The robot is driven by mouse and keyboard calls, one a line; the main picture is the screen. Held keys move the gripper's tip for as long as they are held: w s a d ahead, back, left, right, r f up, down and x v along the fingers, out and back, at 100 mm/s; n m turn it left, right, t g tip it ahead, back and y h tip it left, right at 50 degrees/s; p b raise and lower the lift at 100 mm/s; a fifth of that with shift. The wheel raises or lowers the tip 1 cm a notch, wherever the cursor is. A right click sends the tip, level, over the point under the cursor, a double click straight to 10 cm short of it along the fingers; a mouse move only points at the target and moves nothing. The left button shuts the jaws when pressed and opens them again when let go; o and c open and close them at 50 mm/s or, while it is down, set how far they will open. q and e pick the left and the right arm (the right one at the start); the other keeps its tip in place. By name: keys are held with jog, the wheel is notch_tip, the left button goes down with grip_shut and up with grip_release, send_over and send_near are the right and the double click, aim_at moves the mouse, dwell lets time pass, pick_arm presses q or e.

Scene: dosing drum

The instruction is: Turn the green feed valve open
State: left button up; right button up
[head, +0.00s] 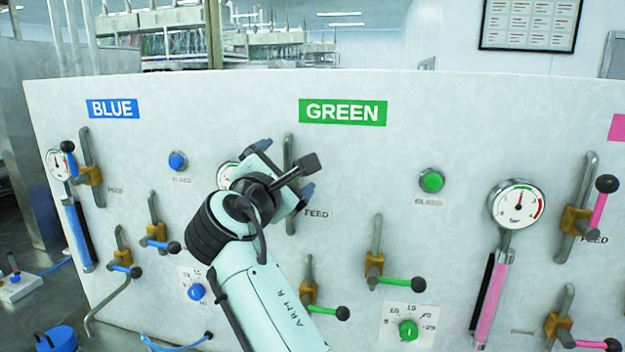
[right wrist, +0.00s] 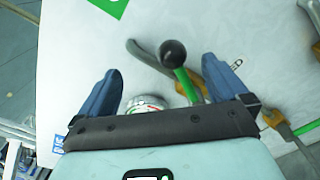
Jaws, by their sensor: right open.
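The green feed valve is mostly hidden behind my right gripper (head: 284,167) in the head view; its grey pipe (head: 289,150) shows beside the FEED label. In the right wrist view its green lever (right wrist: 187,84) with a black ball knob (right wrist: 174,53) appears between the two blue fingers of my right gripper (right wrist: 162,68). The fingers are apart and not closed on the lever. The lever slants from the knob down toward the palm. The brass valve body (right wrist: 218,78) is partly behind the right finger. My left gripper is in neither view.
The panel (head: 350,165) carries a GREEN sign (head: 342,112), a green bleed button (head: 431,181), a green dosing dial (head: 408,330) and lower green-handled valves (head: 403,284). A gauge (right wrist: 147,103) sits close to the gripper. Blue valves stand left, pink ones right.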

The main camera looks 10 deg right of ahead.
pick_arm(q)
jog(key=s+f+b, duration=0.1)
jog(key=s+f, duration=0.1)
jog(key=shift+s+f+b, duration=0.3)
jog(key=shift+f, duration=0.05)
pick_arm(e)
jog(key=v, duration=0.7)
jog(key=shift+w+d, duration=0.1)
jog(key=shift+w, duration=0.05)
